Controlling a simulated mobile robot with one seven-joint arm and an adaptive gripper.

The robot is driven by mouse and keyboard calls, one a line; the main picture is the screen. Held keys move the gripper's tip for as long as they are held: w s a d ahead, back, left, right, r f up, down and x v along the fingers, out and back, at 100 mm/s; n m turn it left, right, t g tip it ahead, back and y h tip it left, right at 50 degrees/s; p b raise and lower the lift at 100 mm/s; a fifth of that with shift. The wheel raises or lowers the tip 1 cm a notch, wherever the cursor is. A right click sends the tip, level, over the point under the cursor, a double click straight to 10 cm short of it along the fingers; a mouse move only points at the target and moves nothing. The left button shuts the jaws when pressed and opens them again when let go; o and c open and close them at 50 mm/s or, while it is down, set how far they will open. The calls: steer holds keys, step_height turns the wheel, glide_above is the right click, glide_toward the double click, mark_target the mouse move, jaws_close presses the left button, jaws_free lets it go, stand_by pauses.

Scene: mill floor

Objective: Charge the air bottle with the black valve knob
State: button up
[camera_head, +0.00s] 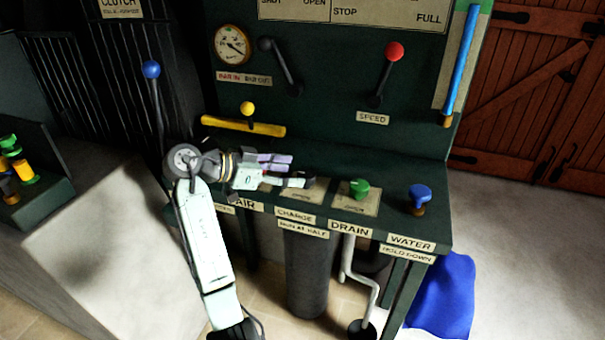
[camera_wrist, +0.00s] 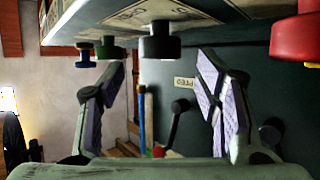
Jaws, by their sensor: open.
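The black valve knob (camera_wrist: 160,40) shows in the wrist view, just beyond and between my fingertips, not touched by them as far as I can see. In the head view my gripper hides most or all of it above the CHARGE label (camera_head: 295,216). My gripper (camera_head: 300,172) is open and reaches from the left, low over the bench plates. Its two fingers with lavender pads (camera_wrist: 160,68) stand apart with nothing between them. A dark upright cylinder (camera_head: 307,275), perhaps the air bottle, stands under the bench. A round gauge (camera_head: 232,44) is on the panel; its reading is unclear.
A green knob (camera_head: 359,188) and a blue knob (camera_head: 420,198) stand right of CHARGE. A red knob (camera_wrist: 297,38) shows in the wrist view. Behind are a yellow-knobbed lever (camera_head: 247,108), a red-knobbed lever (camera_head: 393,52) and a blue-knobbed lever (camera_head: 151,69).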

steer(key=v, duration=0.6)
steer(key=shift+a+r, duration=0.15)
steer(key=shift+a, duration=0.05)
